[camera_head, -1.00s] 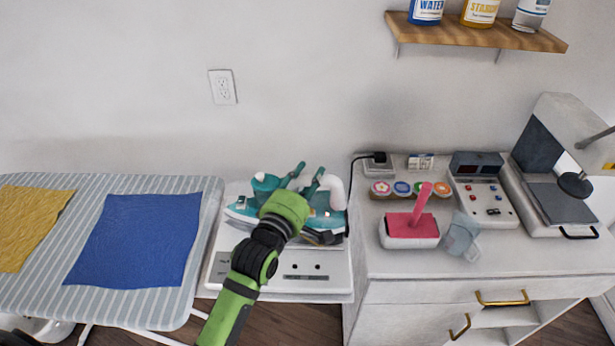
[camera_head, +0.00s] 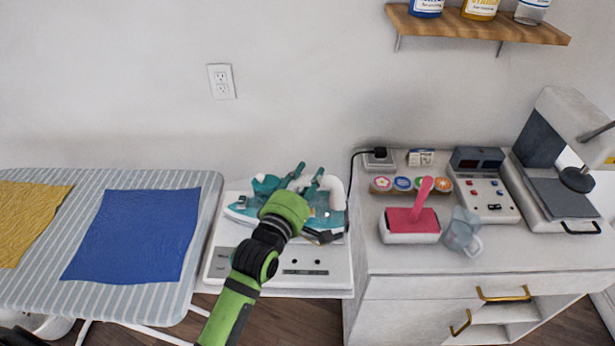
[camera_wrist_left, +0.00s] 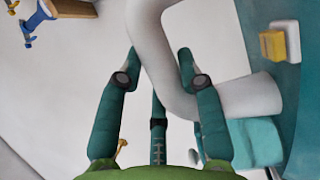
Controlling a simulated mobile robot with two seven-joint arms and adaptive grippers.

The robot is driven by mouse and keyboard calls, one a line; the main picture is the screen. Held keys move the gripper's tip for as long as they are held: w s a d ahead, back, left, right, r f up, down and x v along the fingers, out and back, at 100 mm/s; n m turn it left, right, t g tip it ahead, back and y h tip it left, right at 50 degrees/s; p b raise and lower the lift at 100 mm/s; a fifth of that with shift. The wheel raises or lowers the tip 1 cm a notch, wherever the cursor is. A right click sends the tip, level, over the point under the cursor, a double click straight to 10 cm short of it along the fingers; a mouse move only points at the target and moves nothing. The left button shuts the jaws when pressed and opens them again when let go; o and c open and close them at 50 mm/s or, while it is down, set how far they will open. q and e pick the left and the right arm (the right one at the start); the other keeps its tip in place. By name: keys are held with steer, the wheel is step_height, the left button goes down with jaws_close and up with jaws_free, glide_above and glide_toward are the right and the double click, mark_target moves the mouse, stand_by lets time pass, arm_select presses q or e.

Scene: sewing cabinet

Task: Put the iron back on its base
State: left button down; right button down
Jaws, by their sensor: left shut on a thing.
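The iron (camera_head: 242,205) is teal with a white curved handle, and sits over its white base (camera_head: 222,272), which has dark knobs and labels on its front. My green left gripper (camera_head: 309,172) reaches in from below and is shut on the iron, hiding its middle. In the left wrist view, my left gripper's teal fingers (camera_wrist_left: 158,58) lie on either side of the iron's white handle (camera_wrist_left: 172,75). I cannot tell whether the iron's sole rests fully on the base. My right gripper is not in view.
A striped ironing board (camera_head: 212,200) with blue (camera_head: 135,236) and yellow (camera_head: 25,220) cloths stands at left. A black cord runs behind the iron to a plug (camera_head: 380,153).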

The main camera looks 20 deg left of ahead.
arm_select(q)
steer(key=shift+f, duration=0.1)
stand_by(0.4)
steer(key=c, duration=0.7)
jaws_free()
steer(key=shift+c, duration=0.2)
steer(key=shift+s, duration=0.1)
steer(key=shift+f, duration=0.1)
steer(key=shift+f, duration=0.35)
steer(key=s+a, duration=0.1)
steer(key=s, duration=1.1)
steer(key=shift+a+r, duration=0.25)
steer(key=shift+r, duration=0.05)
